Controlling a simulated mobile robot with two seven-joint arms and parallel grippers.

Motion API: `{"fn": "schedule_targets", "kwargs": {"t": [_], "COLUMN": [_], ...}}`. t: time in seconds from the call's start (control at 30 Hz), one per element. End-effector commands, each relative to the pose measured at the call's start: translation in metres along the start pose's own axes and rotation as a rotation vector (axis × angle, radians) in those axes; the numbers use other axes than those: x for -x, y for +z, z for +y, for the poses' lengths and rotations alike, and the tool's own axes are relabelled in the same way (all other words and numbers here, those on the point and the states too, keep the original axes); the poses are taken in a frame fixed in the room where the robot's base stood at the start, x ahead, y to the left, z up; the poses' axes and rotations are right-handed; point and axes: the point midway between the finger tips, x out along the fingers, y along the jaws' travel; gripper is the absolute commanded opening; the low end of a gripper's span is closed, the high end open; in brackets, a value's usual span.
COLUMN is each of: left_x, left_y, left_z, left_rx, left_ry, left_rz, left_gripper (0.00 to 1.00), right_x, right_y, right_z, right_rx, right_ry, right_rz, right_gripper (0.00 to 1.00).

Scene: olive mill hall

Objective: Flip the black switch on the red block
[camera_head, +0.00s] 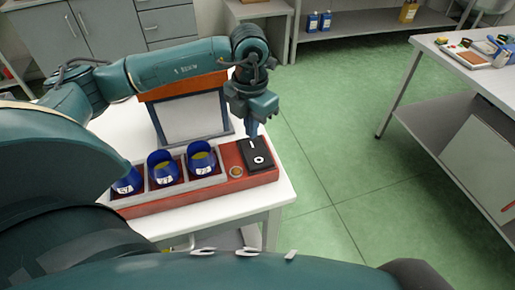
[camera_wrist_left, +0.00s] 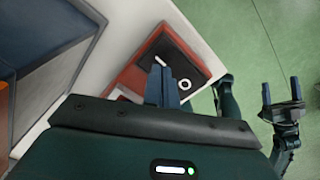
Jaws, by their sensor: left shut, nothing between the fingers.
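The red block (camera_head: 206,193) lies along the front of the white table. The black switch (camera_head: 262,150) sits on its right end, with a white line mark and a white ring on top. The switch also shows in the left wrist view (camera_wrist_left: 188,65). My left gripper (camera_head: 253,135) is shut and empty, pointing down at the line-marked end of the switch. In the left wrist view its fingertips (camera_wrist_left: 160,68) overlap that end; I cannot tell whether they touch. My right gripper (camera_wrist_left: 281,88) shows in the left wrist view, open and empty, over the green floor.
Blue cups (camera_head: 202,160) with yellowish contents stand in a tray on the block's left part. A small brass ring (camera_head: 236,171) lies left of the switch. A framed white panel (camera_head: 190,117) stands behind. Another table (camera_head: 470,75) is at right, with open floor between.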

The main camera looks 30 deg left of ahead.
Motion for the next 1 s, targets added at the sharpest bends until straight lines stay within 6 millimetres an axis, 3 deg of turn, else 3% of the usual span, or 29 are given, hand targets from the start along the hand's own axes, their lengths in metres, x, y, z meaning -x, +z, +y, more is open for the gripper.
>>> {"fn": "schedule_targets", "kwargs": {"t": [0.5,1.0], "left_x": [0.043,0.044], "left_y": [0.000,0.000], "left_z": [-0.001,0.000], "left_rx": [-0.001,0.000], "left_ry": [-0.001,-0.001], "left_rz": [0.000,0.000], "left_gripper": [0.00,0.00], "right_x": [0.015,0.015], "right_y": [-0.026,-0.027], "right_z": [-0.001,-0.001], "right_rx": [0.000,0.000], "right_ry": [0.001,0.000], "right_rz": [0.006,0.007], "right_gripper": [0.78,0.78]}}
